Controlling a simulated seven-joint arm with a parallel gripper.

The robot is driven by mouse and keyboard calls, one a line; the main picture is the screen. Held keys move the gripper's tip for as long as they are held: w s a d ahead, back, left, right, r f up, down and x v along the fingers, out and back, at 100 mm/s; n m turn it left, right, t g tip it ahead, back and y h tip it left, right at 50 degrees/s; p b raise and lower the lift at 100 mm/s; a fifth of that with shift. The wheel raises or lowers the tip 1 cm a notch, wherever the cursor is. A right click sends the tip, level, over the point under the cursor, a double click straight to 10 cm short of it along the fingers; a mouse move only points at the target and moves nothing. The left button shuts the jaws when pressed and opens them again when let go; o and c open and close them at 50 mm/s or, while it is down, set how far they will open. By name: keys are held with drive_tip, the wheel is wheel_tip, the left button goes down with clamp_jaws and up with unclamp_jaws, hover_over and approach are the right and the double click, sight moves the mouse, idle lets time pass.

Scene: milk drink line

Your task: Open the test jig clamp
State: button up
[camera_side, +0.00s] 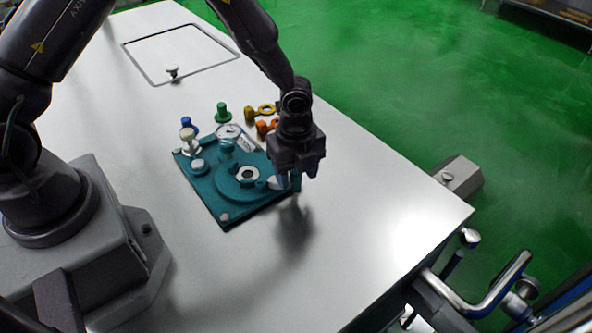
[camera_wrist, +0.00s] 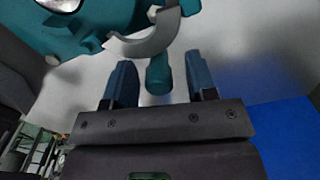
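The teal test jig (camera_side: 208,190) lies flat on the table, with a raised round body and a central opening. In the wrist view, part of the jig (camera_wrist: 105,15) shows at the top, with a grey curved clamp piece (camera_wrist: 150,44) at its edge. A teal rounded handle (camera_wrist: 158,76) sticks out below that piece. My gripper (camera_wrist: 157,66) is open, with one blue finger on each side of the handle and visible gaps between. In the side view, my gripper (camera_side: 288,182) is low at the jig's right edge and hides part of the clamp.
A dial gauge (camera_side: 229,131) and a pale knobbed post (camera_side: 188,140) stand on the jig's far side. Green (camera_side: 223,112), blue (camera_side: 188,123), yellow (camera_side: 262,110) and orange (camera_side: 264,126) pieces stand behind it. The table (camera_side: 370,210) to the right is clear.

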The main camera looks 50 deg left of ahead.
sight(294, 171)
wheel_tip(294, 171, up, 13)
idle(0.6)
drive_tip(key=s+a+r+n+t, duration=0.2)
drive_tip(key=s+a+r+n, duration=0.1)
drive_tip(key=s+r+n, duration=0.5)
drive_tip(key=s+a+r+n+t, duration=0.3)
drive_tip(key=s+a+r+n, duration=0.1)
drive_tip(key=s+r+n, duration=0.4)
drive_tip(key=s+n, duration=0.2)
drive_tip(key=n, duration=0.2)
drive_tip(key=shift+s+r+t, duration=0.15)
drive_tip(key=shift+r+t, duration=0.15)
drive_tip(key=shift+r, duration=0.1)
